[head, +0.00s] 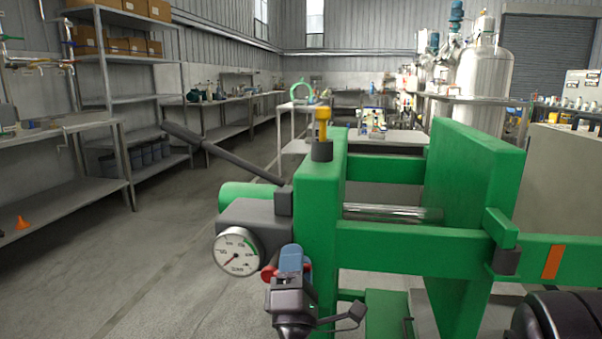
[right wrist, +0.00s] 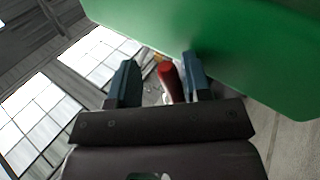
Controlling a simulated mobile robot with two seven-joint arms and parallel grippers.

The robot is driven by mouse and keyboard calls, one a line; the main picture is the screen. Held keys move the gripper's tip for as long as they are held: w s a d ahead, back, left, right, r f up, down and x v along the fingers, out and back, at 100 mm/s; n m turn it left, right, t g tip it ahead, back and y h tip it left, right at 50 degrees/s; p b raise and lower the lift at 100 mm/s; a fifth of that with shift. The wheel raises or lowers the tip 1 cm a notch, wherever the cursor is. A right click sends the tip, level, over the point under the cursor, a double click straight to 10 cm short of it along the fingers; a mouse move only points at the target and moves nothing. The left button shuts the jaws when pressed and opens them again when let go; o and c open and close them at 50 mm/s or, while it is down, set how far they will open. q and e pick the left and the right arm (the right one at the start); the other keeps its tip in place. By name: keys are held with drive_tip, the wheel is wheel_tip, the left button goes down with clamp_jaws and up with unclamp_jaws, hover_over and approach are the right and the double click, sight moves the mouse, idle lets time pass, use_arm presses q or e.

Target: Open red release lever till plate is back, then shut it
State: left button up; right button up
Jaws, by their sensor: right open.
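A green press frame (head: 318,200) fills the middle of the head view. A tall green plate (head: 475,190) stands to its right, with a bright steel rod (head: 390,213) between them. The red release lever (head: 268,273) is low on the frame's left block, partly hidden by my right gripper (head: 291,252). In the right wrist view, the lever's red handle (right wrist: 172,82) lies between the two fingers of my open right gripper (right wrist: 159,62); I cannot tell whether they touch it. My left gripper is not in view.
A round gauge (head: 237,252) and a long dark pump handle (head: 220,150) sit on the frame's left side. Green side bars (head: 410,246) run across to the right. The floor (head: 150,255) at left is clear up to the metal shelves (head: 130,60).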

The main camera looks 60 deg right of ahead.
wheel_tip(320, 180, up, 8)
drive_tip(key=p, duration=0.4)
drive_tip(key=shift+s+r, duration=0.1)
use_arm(q)
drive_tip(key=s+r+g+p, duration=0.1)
drive_tip(key=p, duration=0.2)
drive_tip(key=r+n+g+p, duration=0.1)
drive_tip(key=p, duration=0.2)
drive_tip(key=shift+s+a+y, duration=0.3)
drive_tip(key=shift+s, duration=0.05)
use_arm(e)
wheel_tip(320, 180, up, 10)
drive_tip(key=shift+f, duration=0.2)
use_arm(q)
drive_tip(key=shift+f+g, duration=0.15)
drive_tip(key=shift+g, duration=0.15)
